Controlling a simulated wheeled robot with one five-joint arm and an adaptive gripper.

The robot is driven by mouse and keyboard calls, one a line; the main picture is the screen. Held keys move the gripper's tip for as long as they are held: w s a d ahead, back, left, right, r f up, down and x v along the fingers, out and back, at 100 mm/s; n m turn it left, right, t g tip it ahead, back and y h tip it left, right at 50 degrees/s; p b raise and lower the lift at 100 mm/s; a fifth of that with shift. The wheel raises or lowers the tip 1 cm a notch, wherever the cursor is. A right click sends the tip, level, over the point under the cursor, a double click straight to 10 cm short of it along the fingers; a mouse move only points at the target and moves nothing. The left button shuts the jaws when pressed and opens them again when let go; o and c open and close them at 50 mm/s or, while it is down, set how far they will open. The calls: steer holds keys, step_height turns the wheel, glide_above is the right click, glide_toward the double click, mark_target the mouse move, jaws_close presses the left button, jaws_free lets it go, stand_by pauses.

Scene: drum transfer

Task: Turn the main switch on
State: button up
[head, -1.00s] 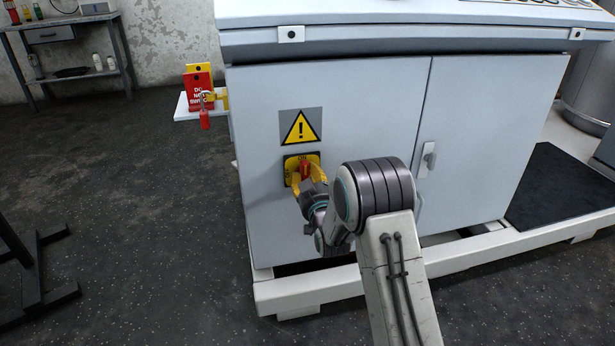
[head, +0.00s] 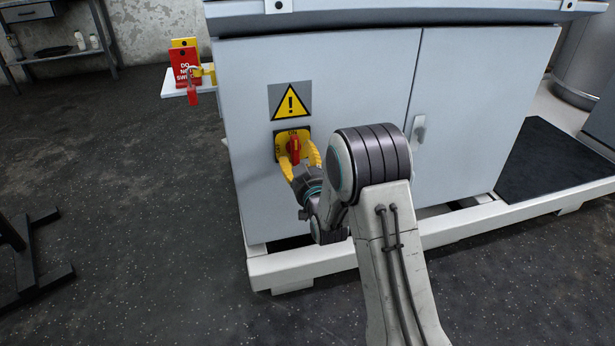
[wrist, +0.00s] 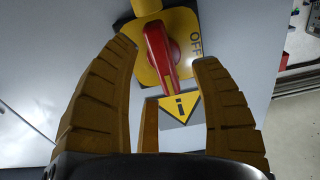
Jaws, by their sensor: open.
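The main switch is a red rotary handle (head: 293,149) on a yellow plate (head: 279,143) on the grey cabinet door, below a yellow warning triangle (head: 290,103). The handle stands nearly upright, its upper end towards the ON mark at the top of the plate. In the wrist view, which is turned over, the red handle (wrist: 160,52) points towards the triangle, and OFF is printed to the right. My gripper (head: 299,160) has its yellow fingers open around the lower part of the switch. In the wrist view, its fingertips (wrist: 166,50) lie either side of the handle, with gaps.
A small white shelf (head: 175,88) with red and yellow tags (head: 184,66) juts from the cabinet's left side. A door latch (head: 419,130) is on the right door. A pale base frame (head: 300,265) runs along the floor. Open floor lies at left.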

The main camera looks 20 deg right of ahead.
steer(key=s, duration=0.8)
steer(key=shift+s, duration=0.15)
steer(key=shift+a, duration=0.1)
